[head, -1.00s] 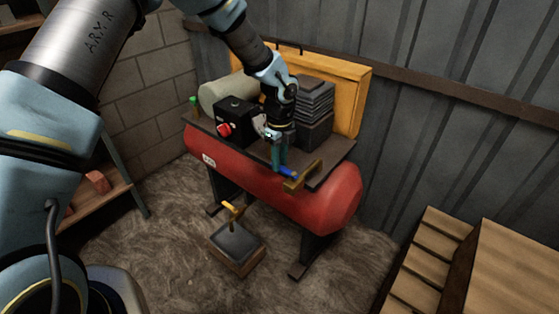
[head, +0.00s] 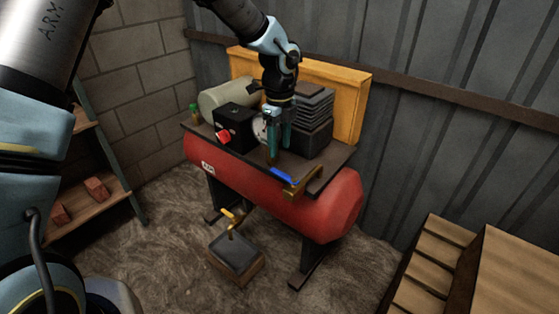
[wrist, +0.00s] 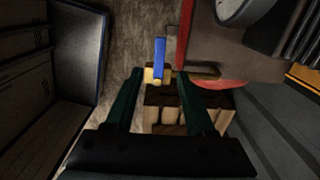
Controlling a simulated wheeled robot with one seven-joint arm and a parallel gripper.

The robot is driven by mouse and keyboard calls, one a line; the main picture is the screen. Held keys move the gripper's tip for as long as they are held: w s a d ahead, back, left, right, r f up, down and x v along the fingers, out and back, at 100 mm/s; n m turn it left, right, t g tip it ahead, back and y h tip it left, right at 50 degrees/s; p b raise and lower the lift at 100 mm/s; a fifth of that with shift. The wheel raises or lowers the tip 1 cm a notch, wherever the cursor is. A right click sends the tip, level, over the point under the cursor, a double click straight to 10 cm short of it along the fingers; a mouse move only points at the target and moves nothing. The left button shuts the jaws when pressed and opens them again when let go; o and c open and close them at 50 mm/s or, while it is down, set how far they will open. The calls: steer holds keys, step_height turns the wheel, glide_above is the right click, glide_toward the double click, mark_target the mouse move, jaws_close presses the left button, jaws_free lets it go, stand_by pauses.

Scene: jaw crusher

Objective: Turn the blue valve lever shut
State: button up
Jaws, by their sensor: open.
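The blue valve lever (head: 282,175) is at the front edge of the compressor's top plate, beside a brass pipe (head: 305,182). In the head view it slants up and left from the valve, roughly crosswise to the pipe. The wrist view also shows the blue lever (wrist: 159,56) upright in the picture, crosswise to the brass parts. My gripper (head: 279,155) points down, open and empty, just above and behind the lever in the head view. In the wrist view the lever appears between the lines of my two fingers (wrist: 159,76). I see no clear contact.
The red compressor tank (head: 250,185) stands on legs. A black box with a red knob (head: 235,125), a gauge and a finned block (head: 311,120) crowd the plate around my gripper. A low box with a yellow handle (head: 237,252) sits on the floor. Wooden crates stand at right.

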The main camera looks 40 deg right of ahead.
steer(key=shift+r, duration=1.4)
steer(key=w+a+r+n, duration=0.1)
steer(key=w+a+n, duration=0.3)
steer(key=a, duration=0.5)
steer(key=w+a+r+n, duration=0.2)
steer(key=a+n, duration=0.5)
steer(key=a, duration=0.1)
steer(key=w+a+r+n, duration=0.1)
steer(key=w+a+n, duration=0.3)
steer(key=a, duration=0.5)
steer(key=s+a+n, duration=0.3)
steer(key=a+n, duration=0.5)
steer(key=a, duration=0.1)
steer(key=s+a+r+n+t, duration=0.1)
steer(key=s+a+n, duration=0.3)
steer(key=a+n, duration=0.5)
steer(key=shift+s+a+r+t, duration=0.2)
steer(key=shift+a+t, duration=0.1)
steer(key=shift+a, duration=0.25)
